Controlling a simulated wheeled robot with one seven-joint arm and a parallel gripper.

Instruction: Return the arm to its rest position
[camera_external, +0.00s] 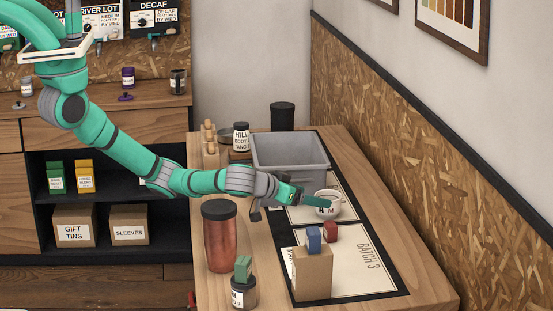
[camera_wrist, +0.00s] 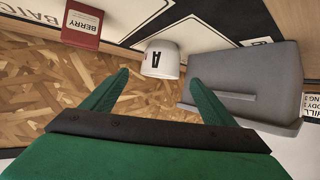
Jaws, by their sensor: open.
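My teal arm stretches from the upper left over the wooden table in the external view. My gripper (camera_external: 318,200) is at its end, low over the table beside a white lettered cup (camera_external: 333,207), and overlaps the cup's near side in that view. In the wrist view my gripper (camera_wrist: 160,80) has its two green fingers wide apart with nothing between them. The cup (camera_wrist: 160,60) stands just beyond the fingertips, apparently apart from them. Whether a finger touches it cannot be told from the external view.
A grey bin (camera_external: 290,152) stands just behind my gripper. A red block (camera_external: 330,232) sits close by. The wall borders the right.

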